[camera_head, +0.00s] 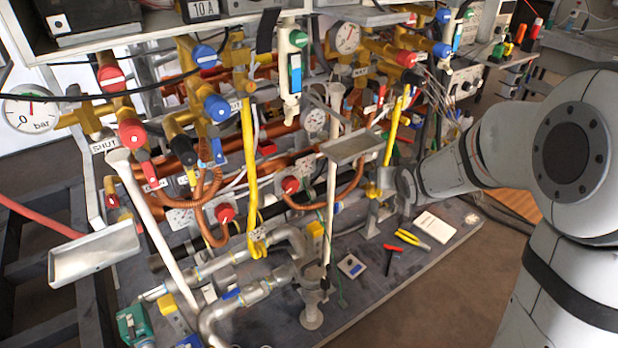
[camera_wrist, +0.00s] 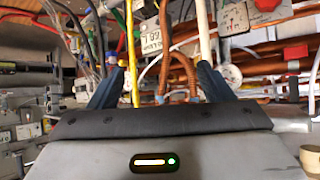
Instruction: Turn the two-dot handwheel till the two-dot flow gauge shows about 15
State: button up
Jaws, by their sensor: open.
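Several red and blue handwheels sit on the pipework. In the head view one red handwheel (camera_head: 291,185) is at the middle, another red handwheel (camera_head: 225,213) is lower left of it, and a blue handwheel (camera_head: 217,108) is higher up. Small white dials include one at centre (camera_head: 317,120) and one at lower left (camera_head: 180,218). I cannot make out dot marks or dial readings, so I cannot tell which are two-dot. My gripper (camera_wrist: 160,82) is open, its fingers apart with nothing visibly held. In the head view it is partly hidden by the wrist, right of the middle red handwheel.
Yellow pipes (camera_head: 249,150), white posts and a grey tray (camera_head: 352,147) stand before the pipework. Yellow-handled pliers (camera_head: 412,239) and a white card (camera_head: 435,227) lie on the dark bench, near its right edge. A second tray (camera_head: 95,254) is at left.

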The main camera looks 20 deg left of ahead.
jog(key=w+a+f+n+t+y+b, duration=0.2)
jog(key=w+a+f+y+b, duration=0.25)
jog(key=a+f, duration=0.65)
jog(key=n+y+b, duration=0.2)
jog(key=y+b, duration=0.1)
jog(key=y, duration=0.3)
send_near(293, 189)
jog(key=x, duration=0.2)
jog(key=shift+g, duration=0.4)
jog(key=x, duration=0.7)
jog(key=shift+w+a+r+b, duration=0.1)
jog(key=shift+w+r+b, duration=0.05)
jog(key=shift+r+b, duration=0.25)
jog(key=shift+c, duration=0.3)
jog(key=c, duration=0.9)
